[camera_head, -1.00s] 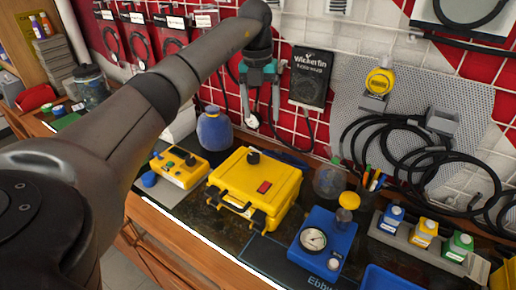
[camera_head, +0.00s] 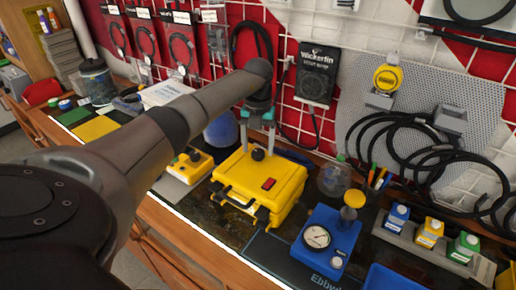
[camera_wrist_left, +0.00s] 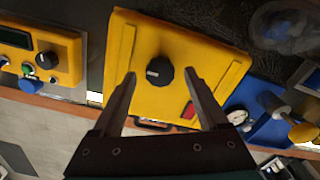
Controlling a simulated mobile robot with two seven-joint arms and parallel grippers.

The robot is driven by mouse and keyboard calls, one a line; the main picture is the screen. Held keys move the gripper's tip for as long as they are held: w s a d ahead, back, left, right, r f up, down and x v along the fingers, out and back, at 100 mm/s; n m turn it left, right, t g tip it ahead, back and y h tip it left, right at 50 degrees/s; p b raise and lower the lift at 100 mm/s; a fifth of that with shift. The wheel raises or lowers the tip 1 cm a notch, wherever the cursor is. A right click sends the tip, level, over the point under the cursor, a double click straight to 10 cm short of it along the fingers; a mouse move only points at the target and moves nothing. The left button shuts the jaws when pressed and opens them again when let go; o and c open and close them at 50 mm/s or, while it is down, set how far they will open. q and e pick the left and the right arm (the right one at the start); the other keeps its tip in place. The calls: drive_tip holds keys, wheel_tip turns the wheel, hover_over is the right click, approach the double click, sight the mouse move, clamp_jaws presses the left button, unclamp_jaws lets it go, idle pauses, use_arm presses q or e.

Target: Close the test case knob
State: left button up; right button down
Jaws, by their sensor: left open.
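The yellow test case (camera_head: 262,187) lies on the bench with its lid up. Its black knob (camera_head: 258,154) stands on the lid near the back, and a red switch (camera_head: 268,184) sits closer to the front. My left gripper (camera_head: 257,140) is open, pointing down, with its fingers on either side of the knob and somewhat above it. In the left wrist view the knob (camera_wrist_left: 159,71) shows between and just beyond the two fingertips (camera_wrist_left: 162,78), with a gap on both sides. A pale mark shows on the knob's side. My right gripper is not in view.
A smaller yellow box (camera_head: 187,164) with knobs stands to the left of the case. A blue gauge unit (camera_head: 325,243) stands to the right. A blue round container (camera_head: 220,130) is behind, and cables hang on the wall board.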

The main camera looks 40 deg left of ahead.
use_arm(q)
drive_tip(key=shift+f, duration=0.55)
clamp_jaws()
